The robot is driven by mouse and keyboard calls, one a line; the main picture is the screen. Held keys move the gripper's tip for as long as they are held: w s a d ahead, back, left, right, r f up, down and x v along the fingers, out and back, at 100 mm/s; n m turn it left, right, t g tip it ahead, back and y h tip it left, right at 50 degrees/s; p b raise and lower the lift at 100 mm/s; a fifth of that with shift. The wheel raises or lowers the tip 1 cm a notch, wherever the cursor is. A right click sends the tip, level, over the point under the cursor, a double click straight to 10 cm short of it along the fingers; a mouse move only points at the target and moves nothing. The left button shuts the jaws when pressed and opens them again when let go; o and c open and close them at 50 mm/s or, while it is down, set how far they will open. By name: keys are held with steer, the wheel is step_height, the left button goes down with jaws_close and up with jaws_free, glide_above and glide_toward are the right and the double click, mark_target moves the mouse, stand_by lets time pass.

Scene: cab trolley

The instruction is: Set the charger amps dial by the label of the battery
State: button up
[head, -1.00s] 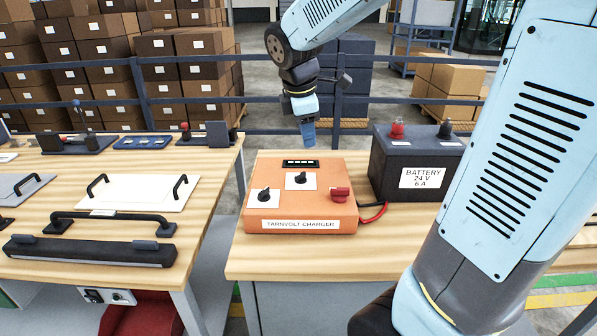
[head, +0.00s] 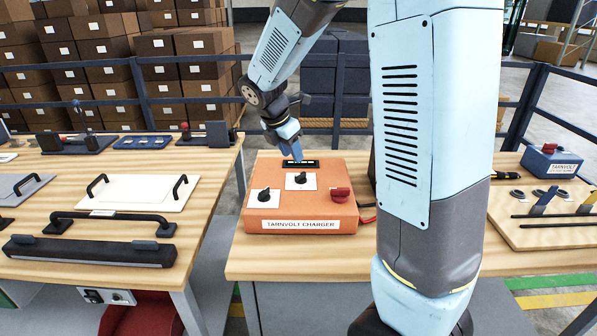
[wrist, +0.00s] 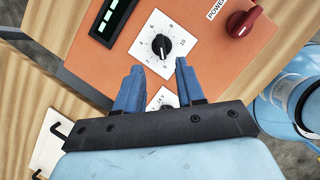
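The orange Tarnvolt charger (head: 325,170) sits on the wooden bench. Its numbered dial (head: 300,179) is a black knob on a white plate, and it also shows in the wrist view (wrist: 162,45). I cannot read its setting surely. A second dial (head: 265,195) is left of it; in the wrist view my gripper partly covers it. The red power knob (head: 340,194) is at the right. My gripper (head: 293,152) is open and empty above the charger; its fingers (wrist: 157,80) point towards the numbered dial without enclosing it. My arm hides the battery and its label.
A dark display (head: 300,163) is behind the numbered dial. A left bench holds a white panel with handles (head: 135,192) and a black bar (head: 90,250). A board with tools (head: 555,225) and a blue box (head: 551,163) are at the right. A rail runs behind.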

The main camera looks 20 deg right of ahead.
mark_target(299, 174)
steer(key=x, duration=0.8)
steer(key=shift+d+f, duration=0.15)
steer(key=shift+f, duration=0.05)
jaws_close()
